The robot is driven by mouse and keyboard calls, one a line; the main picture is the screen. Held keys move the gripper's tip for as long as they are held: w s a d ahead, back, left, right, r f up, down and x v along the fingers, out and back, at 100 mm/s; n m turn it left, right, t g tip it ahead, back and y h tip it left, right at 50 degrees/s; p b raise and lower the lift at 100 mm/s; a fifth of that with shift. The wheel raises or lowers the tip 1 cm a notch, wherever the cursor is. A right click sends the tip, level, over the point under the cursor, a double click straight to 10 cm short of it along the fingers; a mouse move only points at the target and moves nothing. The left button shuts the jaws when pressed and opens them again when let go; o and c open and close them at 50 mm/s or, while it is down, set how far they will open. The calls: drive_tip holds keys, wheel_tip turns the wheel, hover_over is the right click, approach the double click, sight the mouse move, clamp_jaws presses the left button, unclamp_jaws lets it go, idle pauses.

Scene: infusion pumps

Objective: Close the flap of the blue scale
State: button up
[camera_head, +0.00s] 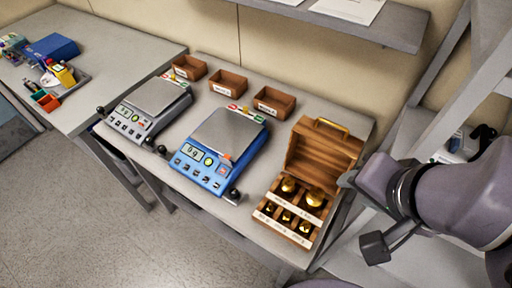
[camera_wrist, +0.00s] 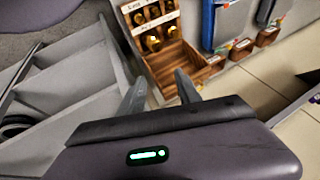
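The blue scale (camera_head: 218,152) stands on the grey table, with a square grey weighing plate, a lit display and buttons on its sloping front. A small orange-red piece shows at its front right corner and a coloured strip behind its plate. I cannot make out which part is the flap or how it stands. In the wrist view a blue side of what looks like this scale (camera_wrist: 208,24) shows at the top. My gripper (camera_wrist: 162,77) is open and empty, its two fingers apart. It is right of the scale, beyond the wooden weight box, touching nothing that I can see.
The open wooden box (camera_head: 322,165) with brass weights lies between my gripper and the blue scale. A grey scale (camera_head: 150,105) stands left. Several small wooden trays (camera_head: 228,83) line the back. A shelf (camera_head: 375,25) overhangs the back right. Floor in front is clear.

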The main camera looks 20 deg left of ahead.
drive_tip(key=w+a+r+g+p, duration=0.2)
drive_tip(key=w+a+r, duration=0.2)
drive_tip(key=w+a, duration=0.25)
drive_tip(key=n+g+h+p, duration=0.1)
drive_tip(key=g+h+p, duration=0.1)
drive_tip(key=g+p, duration=0.15)
hover_over(226, 160)
drive_tip(key=w, duration=0.2)
wheel_tip(226, 160, down, 6)
wheel_tip(226, 160, down, 17)
drive_tip(key=b, duration=0.7)
clamp_jaws()
